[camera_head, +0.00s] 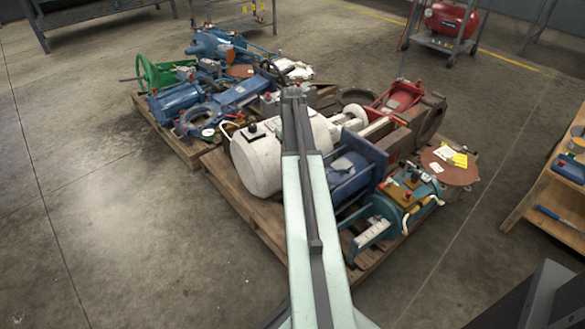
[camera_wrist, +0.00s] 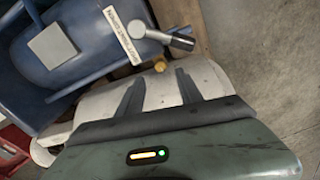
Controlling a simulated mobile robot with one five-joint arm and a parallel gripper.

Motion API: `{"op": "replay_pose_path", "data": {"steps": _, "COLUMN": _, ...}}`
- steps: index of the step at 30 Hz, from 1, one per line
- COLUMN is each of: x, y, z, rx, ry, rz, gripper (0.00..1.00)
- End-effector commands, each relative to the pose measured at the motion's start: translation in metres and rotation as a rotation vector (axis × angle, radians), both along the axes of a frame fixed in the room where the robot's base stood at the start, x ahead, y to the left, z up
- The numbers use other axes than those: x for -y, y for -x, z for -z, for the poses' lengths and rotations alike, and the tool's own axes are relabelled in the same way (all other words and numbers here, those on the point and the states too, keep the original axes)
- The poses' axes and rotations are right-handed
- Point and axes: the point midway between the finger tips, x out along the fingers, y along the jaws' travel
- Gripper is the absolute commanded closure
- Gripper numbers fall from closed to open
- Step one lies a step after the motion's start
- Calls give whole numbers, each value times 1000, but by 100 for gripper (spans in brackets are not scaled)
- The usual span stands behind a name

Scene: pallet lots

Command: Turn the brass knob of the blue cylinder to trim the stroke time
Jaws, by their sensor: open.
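The blue cylinder (camera_wrist: 85,40) fills the upper left of the wrist view, with a pale square plate and a white lettered label on it. A small brass knob (camera_wrist: 160,64) shows at its near right end, partly below a grey metal fitting (camera_wrist: 160,36). My gripper (camera_wrist: 159,76) is open and empty, its two dark fingers pointing at the knob, which appears just beyond the fingertips and between their lines. Contact cannot be made out. In the head view a blue cylinder with a square plate, apparently the same (camera_head: 352,182), lies right of my arm; its knob is hidden there.
A white cylindrical body (camera_head: 262,155) lies beside the blue one, and its pale surface passes under my fingers in the wrist view. A teal unit (camera_head: 385,212) and red parts (camera_head: 400,97) crowd the wooden pallet (camera_head: 250,208). Open concrete floor lies left.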

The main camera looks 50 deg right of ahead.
Motion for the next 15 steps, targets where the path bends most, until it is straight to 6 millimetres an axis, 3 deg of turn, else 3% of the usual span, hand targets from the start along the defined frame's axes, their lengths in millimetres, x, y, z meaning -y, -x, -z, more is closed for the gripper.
{"op": "replay_pose_path", "data": {"steps": 1, "x": 0, "y": 0, "z": 14, "rx": 0, "ry": 0, "rz": 0, "gripper": 57}}
{"op": "replay_pose_path", "data": {"steps": 9, "x": -1, "y": -1, "z": 61, "rx": 0, "ry": 0, "rz": 0, "gripper": 57}}
{"op": "replay_pose_path", "data": {"steps": 15, "x": -1, "y": -1, "z": 70, "rx": 0, "ry": 0, "rz": -1, "gripper": 57}}
